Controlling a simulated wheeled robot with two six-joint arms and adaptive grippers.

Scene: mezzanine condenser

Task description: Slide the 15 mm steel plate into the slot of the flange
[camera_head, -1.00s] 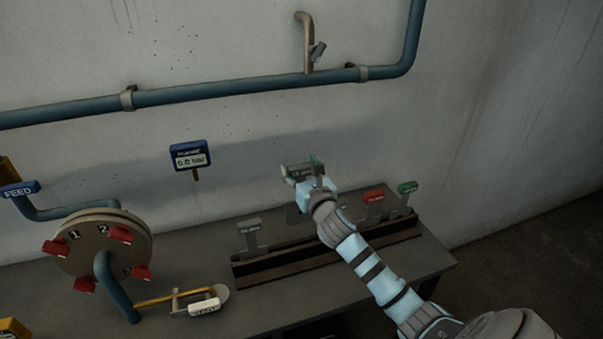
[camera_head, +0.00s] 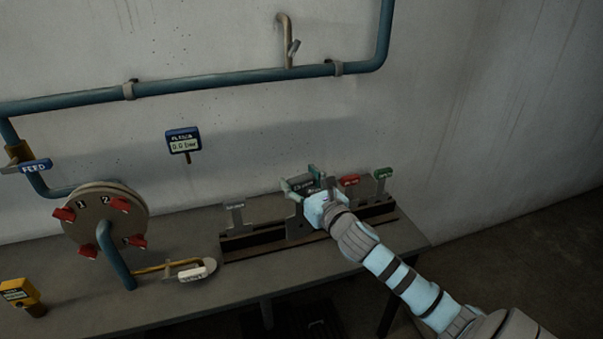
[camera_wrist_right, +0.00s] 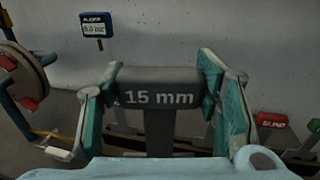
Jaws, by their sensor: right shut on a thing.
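The steel plate (camera_wrist_right: 160,97) is dark grey, with "15 mm" on its wide handle, in the right wrist view. My right gripper (camera_head: 310,185) is shut on that handle, one finger at each end. The plate's lower part hangs down at the rack (camera_head: 235,247); whether it touches the rack is hard to tell. The round flange (camera_head: 105,222) stands at the left of the bench with several red clamps and the numbers 1 and 2 on its face. Its slot is not clearly visible. My left gripper is not in view.
Other plates stand in the rack: a grey one (camera_head: 236,214), a red-topped one (camera_head: 349,182) and a green-topped one (camera_head: 382,174). A yellow-handled tool (camera_head: 170,267) lies by the flange. A blue gauge (camera_head: 184,140) and a pipe (camera_head: 220,86) are at the wall.

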